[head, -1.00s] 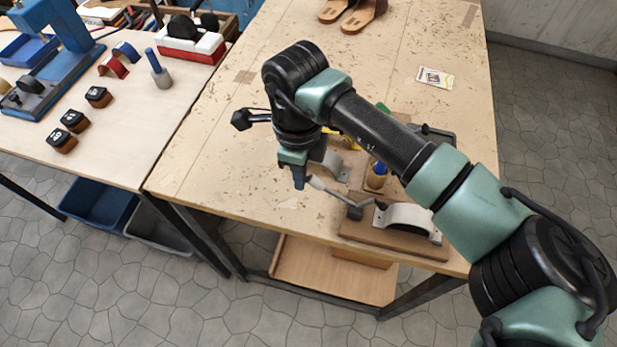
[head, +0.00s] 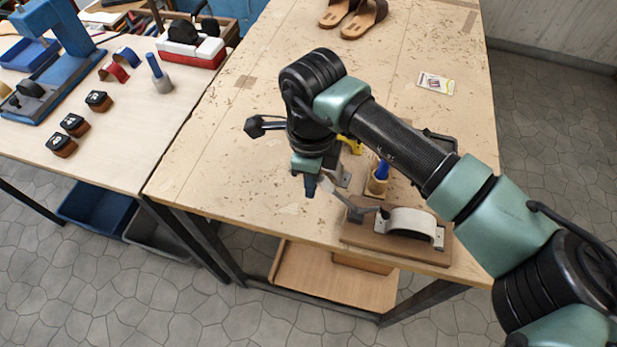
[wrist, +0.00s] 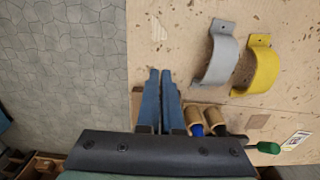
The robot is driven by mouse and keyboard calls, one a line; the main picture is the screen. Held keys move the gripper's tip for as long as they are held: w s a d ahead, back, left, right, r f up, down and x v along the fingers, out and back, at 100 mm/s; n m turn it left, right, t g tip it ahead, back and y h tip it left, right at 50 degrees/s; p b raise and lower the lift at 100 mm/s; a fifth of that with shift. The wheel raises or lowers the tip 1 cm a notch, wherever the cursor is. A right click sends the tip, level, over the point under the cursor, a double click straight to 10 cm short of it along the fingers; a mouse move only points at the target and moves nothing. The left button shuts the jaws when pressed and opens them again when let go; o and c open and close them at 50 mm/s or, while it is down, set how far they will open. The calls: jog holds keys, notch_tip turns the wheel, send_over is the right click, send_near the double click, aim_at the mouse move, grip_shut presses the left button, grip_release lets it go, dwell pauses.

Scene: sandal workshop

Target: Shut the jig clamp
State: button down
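The jig (head: 395,244) is a brown wooden board near the front edge of the workbench, with a pale arch-shaped form (head: 412,221) on it. Its clamp lever (head: 345,203) slants from the board's left end up and left, with a light grip at its upper end. My gripper (head: 310,192) points down just left of that grip, touching or very near it. In the wrist view, my two blue fingers (wrist: 161,78) lie nearly together with only a thin gap and nothing seen between them.
A grey arch (wrist: 222,54) and a yellow arch (wrist: 257,68) stand on the bench behind the jig. A wooden cup with a blue-handled tool (head: 377,184) stands close to my forearm. Sandals (head: 352,16) and a card (head: 436,83) lie farther back. The bench's left part is clear.

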aim_at(330, 183)
jog(key=shift+s+d, duration=0.15)
jog(key=shift+d, duration=0.3)
jog(key=shift+s+d+r, duration=0.2)
jog(key=shift+d, duration=0.3)
jog(key=shift+s+d+r, duration=0.15)
jog(key=shift+d, duration=0.45)
jog(key=shift+s+d+r, duration=0.2)
jog(key=shift+d+r, duration=0.05)
jog(key=shift+d, duration=0.45)
jog(key=shift+w+a+r+p, duration=0.1)
jog(key=shift+a+r+p, duration=0.1)
jog(key=shift+r+p, duration=0.8)
jog(key=shift+w+a+r+p, duration=0.1)
jog(key=shift+a+r+p, duration=0.2)
jog(key=shift+r, duration=1.25)
jog(key=shift+a+r+p, duration=0.15)
jog(key=shift+r+p, duration=0.6)
jog(key=shift+r, duration=0.5)
